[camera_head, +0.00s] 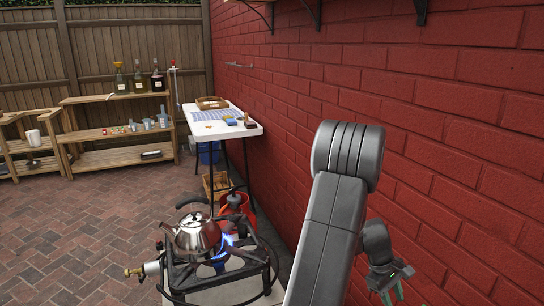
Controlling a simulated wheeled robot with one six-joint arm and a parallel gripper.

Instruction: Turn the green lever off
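I cannot make out a green lever in this view. A black gas burner stand (180,272) stands at the bottom centre, with blue flame (228,240) showing around its top. A steel kettle (196,234) sits on it. A fitting with a brass end (133,272) sticks out from the stand's left side. My gripper (396,288) is at the lower right, pointing down, well to the right of the burner and apart from it. Its greenish fingertips look spread, with nothing seen between them. My arm covers the area right of the burner.
A red brick wall (450,130) runs close along the right. Wooden shelves (115,158) hold bottles at the back. The brick paving (90,220) at left is clear.

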